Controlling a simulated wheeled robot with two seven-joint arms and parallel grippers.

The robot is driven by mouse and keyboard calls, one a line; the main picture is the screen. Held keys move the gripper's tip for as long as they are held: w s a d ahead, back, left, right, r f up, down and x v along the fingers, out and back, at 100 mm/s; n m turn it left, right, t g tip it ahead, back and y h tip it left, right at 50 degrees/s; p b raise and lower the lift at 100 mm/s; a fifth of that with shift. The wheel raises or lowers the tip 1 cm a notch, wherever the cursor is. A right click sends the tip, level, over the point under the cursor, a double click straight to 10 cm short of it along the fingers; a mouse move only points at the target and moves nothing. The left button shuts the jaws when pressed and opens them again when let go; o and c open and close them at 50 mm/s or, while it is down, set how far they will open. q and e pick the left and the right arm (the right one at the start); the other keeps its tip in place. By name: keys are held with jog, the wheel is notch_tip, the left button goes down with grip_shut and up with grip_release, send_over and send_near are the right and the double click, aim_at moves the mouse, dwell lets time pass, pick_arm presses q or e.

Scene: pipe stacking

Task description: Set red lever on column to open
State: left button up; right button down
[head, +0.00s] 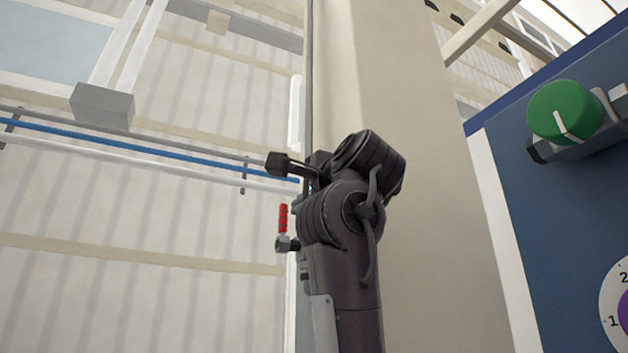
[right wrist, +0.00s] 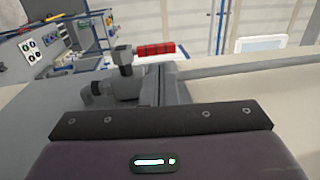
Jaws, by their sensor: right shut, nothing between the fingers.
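The red lever (head: 283,218) stands upright in the head view, with its grey hub (head: 287,244) below it at the left edge of the column (head: 425,170). In the right wrist view the red lever (right wrist: 156,48) lies across the picture, pointing right from its hub (right wrist: 123,58). My right gripper (right wrist: 168,80) is shut and empty, close to the valve body, with the lever just beyond its fingers. I cannot tell whether it touches the valve. In the head view my right arm hides the fingertips and part of the valve. My left gripper is out of view.
A blue panel (head: 570,220) with a green knob (head: 565,111) stands at the right in the head view. Thin pipes (head: 130,143) run along the wall at left. A grey pipe (right wrist: 250,65) runs right from the valve in the right wrist view.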

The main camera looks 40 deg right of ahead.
aim_at(285, 212)
jog(key=p+x, duration=0.2)
jog(key=x, duration=0.1)
jog(key=shift+w+r, duration=0.15)
jog(key=shift+w, duration=0.25)
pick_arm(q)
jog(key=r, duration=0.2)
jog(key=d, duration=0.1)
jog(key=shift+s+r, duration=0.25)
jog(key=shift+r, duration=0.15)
pick_arm(e)
jog(key=shift+w+d, duration=0.1)
jog(key=shift+w, duration=0.25)
jog(key=shift+w+d+r+p, duration=0.1)
jog(key=shift+w+r+p, duration=0.3)
jog(key=shift+w+p, duration=0.15)
jog(key=shift+s, duration=0.2)
jog(key=shift+w+f, duration=0.1)
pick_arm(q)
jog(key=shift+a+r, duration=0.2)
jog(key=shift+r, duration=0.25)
